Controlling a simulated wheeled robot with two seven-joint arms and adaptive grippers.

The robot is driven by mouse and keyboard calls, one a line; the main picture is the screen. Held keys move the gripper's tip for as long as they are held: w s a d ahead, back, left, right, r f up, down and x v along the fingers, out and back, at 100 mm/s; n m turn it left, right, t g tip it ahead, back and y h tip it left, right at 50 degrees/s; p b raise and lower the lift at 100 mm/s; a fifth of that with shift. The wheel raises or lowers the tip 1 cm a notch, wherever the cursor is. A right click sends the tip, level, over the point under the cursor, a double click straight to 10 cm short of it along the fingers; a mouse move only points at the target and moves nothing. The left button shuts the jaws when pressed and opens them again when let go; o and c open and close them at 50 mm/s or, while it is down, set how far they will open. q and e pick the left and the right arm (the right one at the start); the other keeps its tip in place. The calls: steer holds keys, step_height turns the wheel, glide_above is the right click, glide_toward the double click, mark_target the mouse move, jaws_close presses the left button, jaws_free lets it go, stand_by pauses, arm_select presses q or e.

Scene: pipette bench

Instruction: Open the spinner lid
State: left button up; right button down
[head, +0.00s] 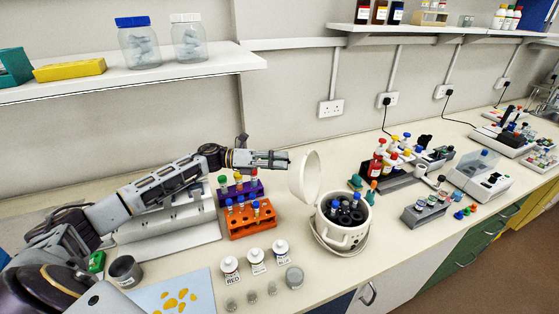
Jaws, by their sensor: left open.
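The spinner (343,235) is a round white pot on the bench with dark tubes with blue caps inside it. Its white lid (305,176) stands up, tilted open, at the left rear of the pot. My left gripper (284,160) is just left of the lid's upper edge. It is open, and its fingertips point right towards the lid; whether they touch it I cannot tell. My right gripper is not in view.
An orange tube rack (252,224) and a purple rack (240,192) stand below my left arm. White bottles labelled red and blue (230,268) stand in front. A grey tube block (426,211) stands right of the spinner. A shelf (130,75) hangs at upper left.

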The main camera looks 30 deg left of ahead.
mark_target(294, 160)
arm_select(q)
jaws_close()
stand_by(0.3)
steer(key=shift+g+y, duration=0.3)
steer(key=shift+y, duration=0.2)
steer(key=shift+w+d+r, duration=0.1)
steer(key=shift+d+r, duration=0.9)
steer(key=shift+d, duration=0.25)
steer(key=shift+w+d+r, duration=0.1)
steer(key=shift+d+r, duration=0.85)
steer(key=shift+d, duration=0.25)
